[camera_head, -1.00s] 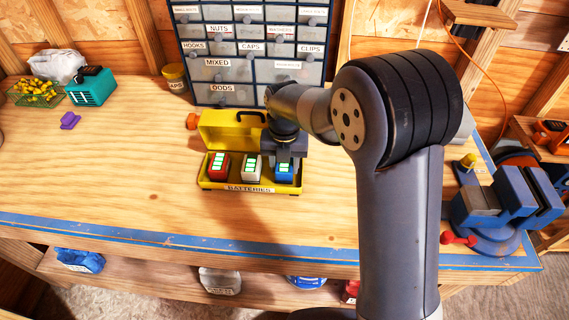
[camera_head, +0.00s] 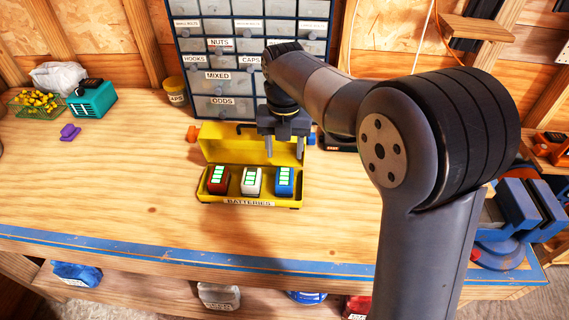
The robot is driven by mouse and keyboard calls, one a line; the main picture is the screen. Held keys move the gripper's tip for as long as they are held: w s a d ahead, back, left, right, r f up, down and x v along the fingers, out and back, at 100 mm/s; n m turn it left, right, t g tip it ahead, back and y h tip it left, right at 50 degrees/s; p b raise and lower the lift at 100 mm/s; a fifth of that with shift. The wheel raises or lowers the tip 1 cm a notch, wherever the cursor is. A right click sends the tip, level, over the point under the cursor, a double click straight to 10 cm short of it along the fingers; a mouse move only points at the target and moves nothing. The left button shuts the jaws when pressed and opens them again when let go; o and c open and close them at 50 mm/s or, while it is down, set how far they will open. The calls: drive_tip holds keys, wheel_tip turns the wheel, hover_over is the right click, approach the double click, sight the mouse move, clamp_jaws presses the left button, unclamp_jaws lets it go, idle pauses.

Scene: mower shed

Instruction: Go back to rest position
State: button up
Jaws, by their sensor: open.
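My gripper (camera_head: 284,147) is open and empty, its fingers pointing down, above the back right part of the yellow battery case. My arm reaches in from the lower right. The open yellow battery case (camera_head: 250,204), labelled BATTERIES, stands on the workbench with its lid raised at the back. It holds a red battery (camera_head: 218,180) at left, a white battery (camera_head: 251,181) in the middle and a blue battery (camera_head: 285,182) at right. My gripper appears apart from the blue battery and hides part of the lid.
A labelled drawer cabinet (camera_head: 217,88) stands behind the case. The workbench (camera_head: 120,195) is clear at left front. A teal box (camera_head: 92,99), a purple piece (camera_head: 70,132) and a CAPS jar (camera_head: 176,86) stand at left. A blue vise (camera_head: 515,215) is at right, partly behind my arm.

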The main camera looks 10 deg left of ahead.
sight(284, 177)
drive_tip(key=shift+r, duration=0.8)
drive_tip(key=shift+f, duration=0.1)
wheel_tip(284, 177, down, 12)
drive_tip(key=shift+r+p, duration=0.15)
drive_tip(key=shift+p, duration=0.5)
drive_tip(key=shift+r+b, duration=0.6)
drive_tip(key=shift+r, duration=1.1)
